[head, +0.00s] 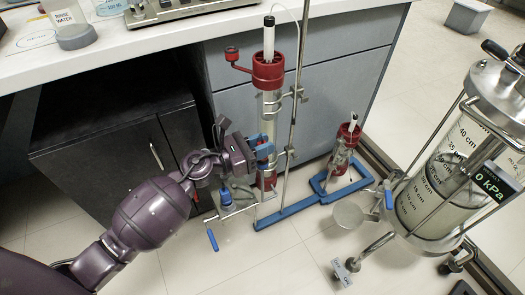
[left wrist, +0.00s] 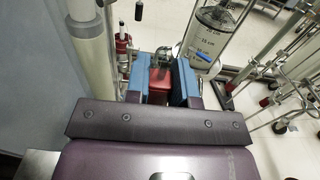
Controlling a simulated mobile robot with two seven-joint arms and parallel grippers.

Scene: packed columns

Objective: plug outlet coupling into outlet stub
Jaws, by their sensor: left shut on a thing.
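My left gripper (head: 260,148) is in front of the lower part of the tall glass column (head: 270,103). In the left wrist view its blue fingers (left wrist: 159,84) are shut on a red block (left wrist: 159,78), which looks like the outlet coupling; a grey metal part shows just beyond it. The column has a red upper collar (head: 268,72) and a red lower end (head: 267,180). I cannot make out the outlet stub, or whether the held piece touches it. My right gripper is not in view.
A metal rod (head: 294,100) on a blue base (head: 283,213) stands beside the column. A small red-capped column (head: 345,150) is to the right. A large glass vessel (head: 440,190) with a kPa display stands at far right. The bench (head: 180,55) and dark cabinet (head: 110,150) lie behind.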

